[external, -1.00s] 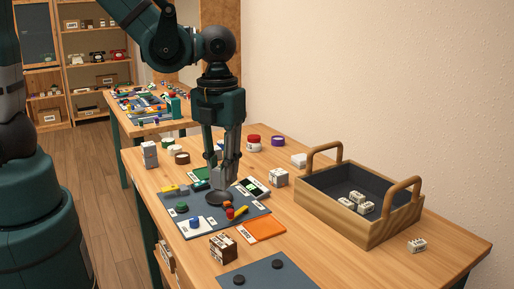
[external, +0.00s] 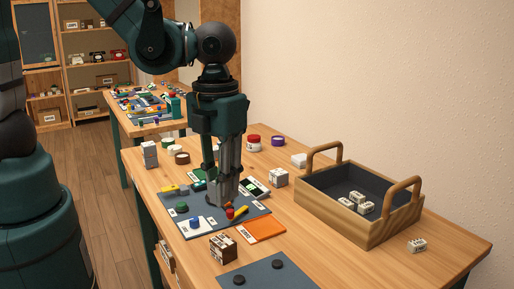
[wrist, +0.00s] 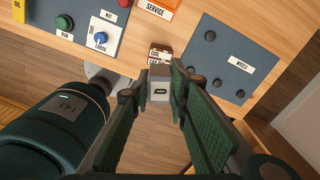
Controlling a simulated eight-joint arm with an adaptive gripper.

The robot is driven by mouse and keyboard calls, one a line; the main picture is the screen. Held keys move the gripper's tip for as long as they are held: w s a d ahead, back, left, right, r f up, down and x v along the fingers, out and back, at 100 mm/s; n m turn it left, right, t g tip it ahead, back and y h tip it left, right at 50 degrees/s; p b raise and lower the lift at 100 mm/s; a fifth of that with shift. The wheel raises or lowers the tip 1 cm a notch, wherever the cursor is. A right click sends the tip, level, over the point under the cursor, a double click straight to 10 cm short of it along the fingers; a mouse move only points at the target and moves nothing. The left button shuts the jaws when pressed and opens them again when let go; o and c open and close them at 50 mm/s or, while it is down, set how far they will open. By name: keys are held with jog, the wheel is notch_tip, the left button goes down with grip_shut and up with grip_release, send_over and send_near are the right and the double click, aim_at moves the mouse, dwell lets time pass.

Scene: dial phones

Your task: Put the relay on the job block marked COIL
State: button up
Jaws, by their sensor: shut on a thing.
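A small grey block with a dark mark on its face, which looks like the relay (wrist: 159,90), sits between my fingertips in the wrist view. My gripper (wrist: 158,98) is shut on it. In the external view my gripper (external: 223,200) is low over the dark work mat (external: 168,203), and its fingers mostly hide the relay. A brown block with white labels (external: 223,248) stands in front of the mat. It also shows in the wrist view (wrist: 160,54), just past the relay, and one label seems to read COIL. The relay is apart from that block.
An orange mat (external: 262,230) lies beside the brown block. A dark mat with round knobs (external: 255,276) is at the front edge. A wooden tray with handles (external: 385,236) stands at right, holding small white pieces (external: 358,200). Green and blue buttons (external: 182,208) sit on the work mat.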

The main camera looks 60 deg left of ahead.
jog(key=shift+f, duration=0.1)
jog(key=shift+f+b, duration=0.55)
jog(key=shift+f, duration=2.25)
jog(key=shift+f, duration=0.1)
jog(key=shift+f+b, duration=0.4)
jog(key=shift+f, duration=1.6)
jog(key=shift+f, duration=0.2)
jog(key=o, duration=0.9)
jog(key=shift+r, duration=0.15)
jog(key=shift+r+p, duration=1.1)
jog(key=shift+r, duration=4.95)
